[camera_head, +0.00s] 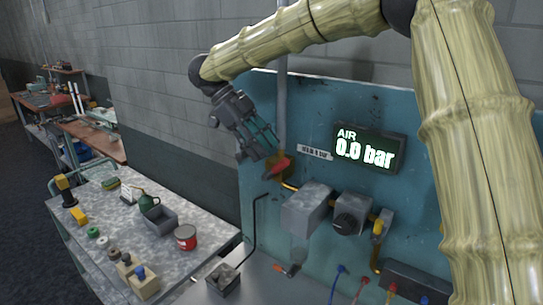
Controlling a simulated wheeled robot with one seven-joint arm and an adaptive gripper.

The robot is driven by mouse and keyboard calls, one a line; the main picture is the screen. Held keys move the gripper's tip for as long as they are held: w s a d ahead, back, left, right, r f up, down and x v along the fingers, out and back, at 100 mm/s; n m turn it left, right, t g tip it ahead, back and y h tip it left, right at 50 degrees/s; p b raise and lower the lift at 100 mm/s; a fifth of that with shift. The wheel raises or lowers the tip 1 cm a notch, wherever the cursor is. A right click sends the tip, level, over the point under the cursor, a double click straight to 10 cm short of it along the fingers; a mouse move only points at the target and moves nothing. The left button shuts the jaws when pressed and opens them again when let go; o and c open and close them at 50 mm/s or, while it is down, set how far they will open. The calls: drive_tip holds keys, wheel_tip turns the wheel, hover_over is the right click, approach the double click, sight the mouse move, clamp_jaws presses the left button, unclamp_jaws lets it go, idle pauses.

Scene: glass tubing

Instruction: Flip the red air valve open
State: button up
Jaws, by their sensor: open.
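The red valve lever (278,169) sits on a brass-coloured valve at the lower end of a grey vertical pipe, on the blue-green panel (262,105). My gripper (262,152) comes from the upper left with its open fingers pointing down and right, close to the lever. The fingers partly overlap the valve in the picture, and I cannot tell whether they touch it. A pressure display (367,148) to the right reads "AIR 0.0 bar". A small label plate (315,152) is between the valve and the display.
A black bent rod (256,225) is below. A workbench (115,228) at left holds a red can (185,237), a grey tray and small parts.

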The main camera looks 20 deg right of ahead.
drive_tip(key=shift+v, duration=0.95)
drive_tip(key=shift+w, duration=0.1)
drive_tip(key=shift+c, duration=0.5)
